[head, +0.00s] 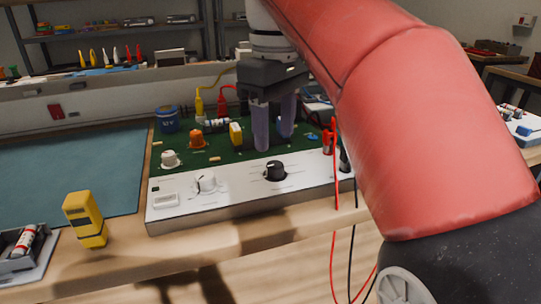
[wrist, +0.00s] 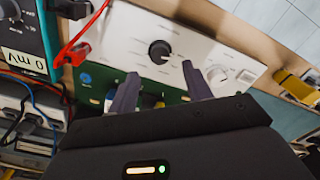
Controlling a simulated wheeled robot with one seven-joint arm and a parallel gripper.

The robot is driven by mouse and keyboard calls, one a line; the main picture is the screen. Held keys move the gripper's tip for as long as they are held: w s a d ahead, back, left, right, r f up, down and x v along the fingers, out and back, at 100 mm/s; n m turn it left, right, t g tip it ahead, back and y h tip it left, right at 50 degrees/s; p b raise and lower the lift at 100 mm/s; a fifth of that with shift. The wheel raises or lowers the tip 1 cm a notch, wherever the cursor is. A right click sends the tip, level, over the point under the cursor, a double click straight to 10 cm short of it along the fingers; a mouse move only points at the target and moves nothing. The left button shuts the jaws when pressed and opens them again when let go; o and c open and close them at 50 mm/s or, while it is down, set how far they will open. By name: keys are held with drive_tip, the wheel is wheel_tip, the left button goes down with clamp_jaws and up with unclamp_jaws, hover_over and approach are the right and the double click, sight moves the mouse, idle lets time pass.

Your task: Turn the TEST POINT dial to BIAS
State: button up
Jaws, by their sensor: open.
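A white front panel (head: 240,193) bears a black dial (head: 275,170) and a white dial (head: 206,184). The lettering is too small to read, so I cannot tell which is TEST POINT or where BIAS lies. My gripper (head: 274,143) points down above the green board, just behind the black dial. Its two fingers are apart with nothing between them. In the wrist view, the black dial (wrist: 159,52) lies just beyond and between the fingertips of my gripper (wrist: 160,72), apart from them. The white dial (wrist: 217,75) is to the right, beside the right finger.
The green board (head: 190,153) carries an orange knob (head: 197,138), a white knob (head: 169,159) and a blue cylinder (head: 167,119). Red and black leads (head: 335,235) hang at the panel's right end. A yellow device (head: 84,217) stands left. A teal mat (head: 75,175) is clear.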

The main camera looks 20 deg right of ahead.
sight(275, 164)
wheel_tip(275, 164, down, 6)
drive_tip(key=shift+r+b, duration=0.1)
drive_tip(key=shift+b, duration=0.5)
drive_tip(key=c, duration=1)
drive_tip(key=shift+o, duration=0.2)
drive_tip(key=shift+m, duration=0.4)
drive_tip(key=m+p, duration=0.2)
drive_tip(key=m, duration=0.1)
drive_tip(key=shift+r+m, duration=0.1)
drive_tip(key=shift+m, duration=0.2)
drive_tip(key=shift+m+p, duration=0.6)
drive_tip(key=shift+m, duration=1.1)
